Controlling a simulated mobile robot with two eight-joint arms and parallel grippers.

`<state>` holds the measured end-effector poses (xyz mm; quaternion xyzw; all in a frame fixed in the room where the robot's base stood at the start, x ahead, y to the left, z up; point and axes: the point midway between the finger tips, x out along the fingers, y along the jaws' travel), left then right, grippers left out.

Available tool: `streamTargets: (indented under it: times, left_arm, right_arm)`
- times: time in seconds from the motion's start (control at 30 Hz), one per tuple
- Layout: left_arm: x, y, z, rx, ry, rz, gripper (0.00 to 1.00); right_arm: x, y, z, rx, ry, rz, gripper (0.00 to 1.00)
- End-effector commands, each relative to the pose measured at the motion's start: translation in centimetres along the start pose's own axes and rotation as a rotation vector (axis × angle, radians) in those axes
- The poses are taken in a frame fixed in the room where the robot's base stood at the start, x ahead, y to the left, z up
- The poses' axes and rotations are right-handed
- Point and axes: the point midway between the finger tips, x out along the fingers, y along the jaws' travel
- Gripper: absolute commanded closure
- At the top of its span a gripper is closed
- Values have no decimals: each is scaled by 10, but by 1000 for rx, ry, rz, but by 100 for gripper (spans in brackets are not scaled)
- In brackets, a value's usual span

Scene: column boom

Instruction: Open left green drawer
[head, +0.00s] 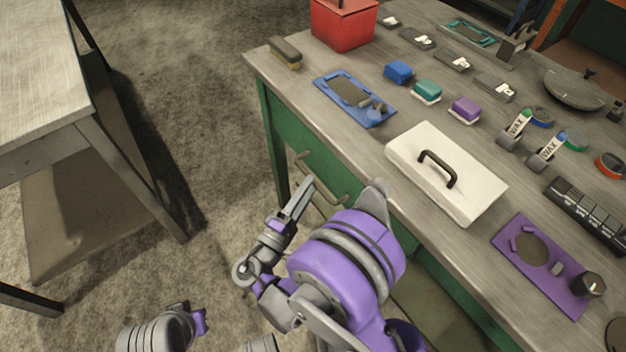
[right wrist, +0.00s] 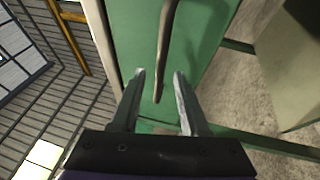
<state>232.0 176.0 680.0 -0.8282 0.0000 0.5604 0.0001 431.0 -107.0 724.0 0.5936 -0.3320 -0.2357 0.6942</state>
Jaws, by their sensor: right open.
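The left green drawer (head: 335,174) is in the front of the workbench in the head view, and its front looks flush, so it appears shut. Its metal handle (head: 327,196) is a curved bar, partly hidden by my right gripper. My right gripper (head: 304,190) is open at the handle. In the right wrist view, the handle (right wrist: 166,48) runs down and its lower end lies between the two open fingertips (right wrist: 159,75) in front of the green drawer front (right wrist: 203,50). Whether a finger touches the handle cannot be told.
The workbench top (head: 300,77) carries a red box (head: 343,24), a blue tray (head: 350,96), a white lidded case (head: 470,195) and a purple tray (head: 560,285). Another table (head: 40,100) stands at left. The floor (head: 190,90) between them is clear.

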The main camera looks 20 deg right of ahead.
Motion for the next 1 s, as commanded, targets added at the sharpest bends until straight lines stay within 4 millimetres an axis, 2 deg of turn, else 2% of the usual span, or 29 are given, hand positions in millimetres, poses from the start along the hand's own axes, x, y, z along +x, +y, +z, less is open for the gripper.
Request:
streamTargets:
  times: [0.03,0.2,0.53,0.57,0.8,1.0]
  left_arm:
    - [1,0,0,0,0,0,100]
    - [2,0,0,0,0,0,100]
    - [2,0,0,0,-1,0,100]
    - [2,0,0,0,-1,0,100]
    - [2,0,0,0,-1,0,100]
    - [2,0,0,0,-1,0,100]
  right_arm:
    - [9,0,1,-1,-2,0,55]
    - [25,0,0,0,0,0,55]
    - [29,0,0,0,1,-1,55]
    - [29,0,0,0,1,-1,57]
    - [29,0,0,0,1,-1,100]
    - [29,0,0,0,1,-1,100]
